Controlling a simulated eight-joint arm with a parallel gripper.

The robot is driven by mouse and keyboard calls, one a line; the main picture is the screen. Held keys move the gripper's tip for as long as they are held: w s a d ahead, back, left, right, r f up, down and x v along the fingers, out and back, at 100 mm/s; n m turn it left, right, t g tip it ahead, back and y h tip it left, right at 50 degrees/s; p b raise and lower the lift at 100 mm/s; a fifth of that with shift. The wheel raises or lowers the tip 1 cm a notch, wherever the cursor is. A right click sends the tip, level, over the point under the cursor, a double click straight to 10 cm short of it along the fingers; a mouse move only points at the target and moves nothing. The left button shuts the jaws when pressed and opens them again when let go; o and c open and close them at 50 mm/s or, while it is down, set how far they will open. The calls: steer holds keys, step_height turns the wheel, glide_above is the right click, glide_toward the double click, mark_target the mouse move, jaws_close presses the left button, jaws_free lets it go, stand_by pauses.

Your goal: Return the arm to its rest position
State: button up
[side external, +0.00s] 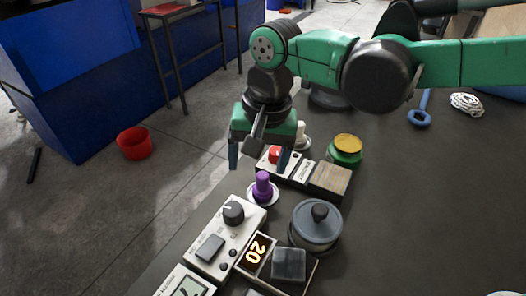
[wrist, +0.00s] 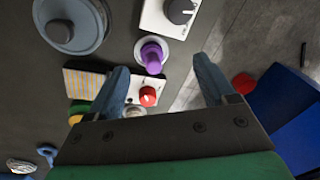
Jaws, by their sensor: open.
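My gripper (side external: 258,158) is in the upper middle of the side external view, with its two blue-grey fingers pointing down. It is open and nothing shows between the fingers. It is above the far part of the dark table, near a panel with a red button (side external: 275,154). In the wrist view the fingers (wrist: 165,82) stand wide apart. The red button (wrist: 148,96) shows beside the left finger there, and a purple knob (wrist: 152,55) lies beyond the fingertips. My green arm reaches in from the right in the side external view.
On the dark table (side external: 400,210) are the purple knob (side external: 262,186), a control box with a dial (side external: 233,212), a grey lidded pot (side external: 316,226), a yellow-topped green container (side external: 346,150) and a blue wrench (side external: 420,112). A red bucket (side external: 134,143) stands on the floor. The table's right part is mostly clear.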

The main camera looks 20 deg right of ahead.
steer(key=s+d+r+n+t, duration=0.1)
steer(key=d+r+t, duration=0.1)
steer(key=d, duration=0.6)
steer(key=d+r+n+t, duration=0.1)
steer(key=d+r, duration=0.2)
steer(key=d, duration=0.4)
steer(key=s+d+f+t, duration=0.1)
steer(key=s+d, duration=0.1)
steer(key=d, duration=0.3)
steer(key=s+d+f+n+t+h, duration=0.1)
steer(key=s+d+t, duration=0.1)
steer(key=d, duration=0.3)
steer(key=shift+s+d+f, duration=0.25)
steer(key=shift+s+f, duration=0.05)
steer(key=shift+s, duration=0.35)
